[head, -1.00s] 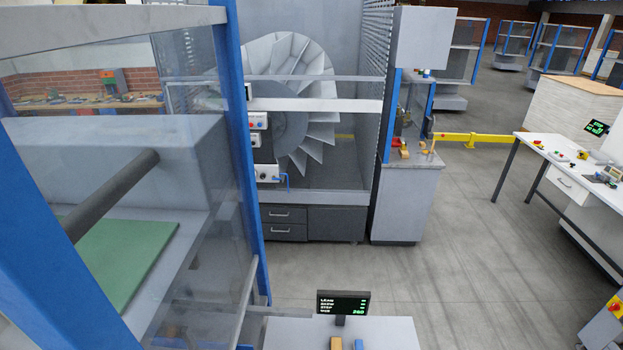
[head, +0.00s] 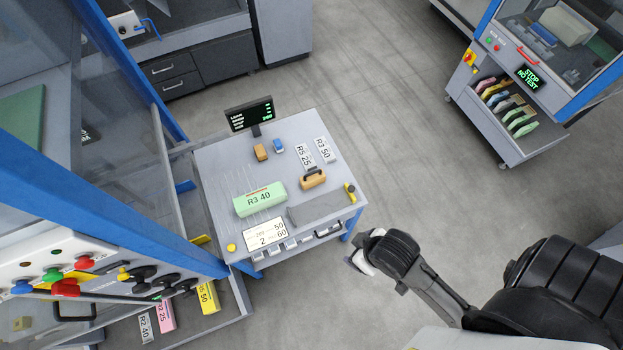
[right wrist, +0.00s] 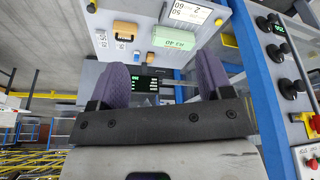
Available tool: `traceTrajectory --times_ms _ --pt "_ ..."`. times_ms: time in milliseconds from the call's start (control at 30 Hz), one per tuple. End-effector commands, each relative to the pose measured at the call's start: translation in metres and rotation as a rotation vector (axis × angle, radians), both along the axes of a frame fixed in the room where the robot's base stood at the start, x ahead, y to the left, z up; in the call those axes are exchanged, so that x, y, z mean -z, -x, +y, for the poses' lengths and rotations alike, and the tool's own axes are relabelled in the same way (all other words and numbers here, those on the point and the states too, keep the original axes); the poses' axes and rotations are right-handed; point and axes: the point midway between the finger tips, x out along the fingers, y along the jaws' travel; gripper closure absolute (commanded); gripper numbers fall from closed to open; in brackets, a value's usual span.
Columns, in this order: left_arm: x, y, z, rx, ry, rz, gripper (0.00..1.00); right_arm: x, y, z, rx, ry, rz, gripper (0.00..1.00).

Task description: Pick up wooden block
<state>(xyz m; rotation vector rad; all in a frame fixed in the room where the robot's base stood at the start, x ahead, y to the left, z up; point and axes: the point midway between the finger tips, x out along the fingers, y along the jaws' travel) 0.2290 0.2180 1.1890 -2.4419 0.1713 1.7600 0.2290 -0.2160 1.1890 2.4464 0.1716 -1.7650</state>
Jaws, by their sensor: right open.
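A wooden block with a dark handle (head: 313,179) sits on the right part of the grey table (head: 225,152), just below two white labels. It also shows in the right wrist view as an orange-brown block (right wrist: 126,30). A smaller orange-brown block (head: 261,152) lies near the back of the table, left of a small blue block (head: 278,146). My right gripper (head: 360,262) is off the table's front right corner, apart from both blocks. In the right wrist view its two purple fingers (right wrist: 163,76) stand wide apart with nothing held. My left gripper is not in view.
A green R3 40 bundle (head: 260,199) and a white number card (head: 265,235) lie on the table. A black display (head: 249,114) stands at its back edge. A blue-framed machine (head: 150,220) stands close on the left. Open floor lies to the right.

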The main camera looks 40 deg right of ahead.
Motion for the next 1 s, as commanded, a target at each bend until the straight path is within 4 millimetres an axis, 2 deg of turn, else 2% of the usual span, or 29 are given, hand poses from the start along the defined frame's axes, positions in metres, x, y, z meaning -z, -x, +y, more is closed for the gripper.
traceTrajectory --times_ms 67,467,733,867,1000 --pt "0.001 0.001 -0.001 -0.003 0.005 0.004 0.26 0.0 0.001 0.0 -0.002 0.002 0.002 0.35" --pt "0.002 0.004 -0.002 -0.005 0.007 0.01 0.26 0.002 0.005 -0.003 -0.007 0.011 0.011 0.73" --pt "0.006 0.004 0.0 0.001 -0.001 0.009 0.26 0.004 -0.001 0.0 -0.002 0.001 -0.003 0.73" --pt "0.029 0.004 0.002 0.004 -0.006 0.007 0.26 0.016 -0.023 -0.001 -0.003 0.003 -0.057 0.73" --pt "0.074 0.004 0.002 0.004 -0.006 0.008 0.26 0.033 -0.07 -0.009 -0.019 0.035 -0.18 0.73"
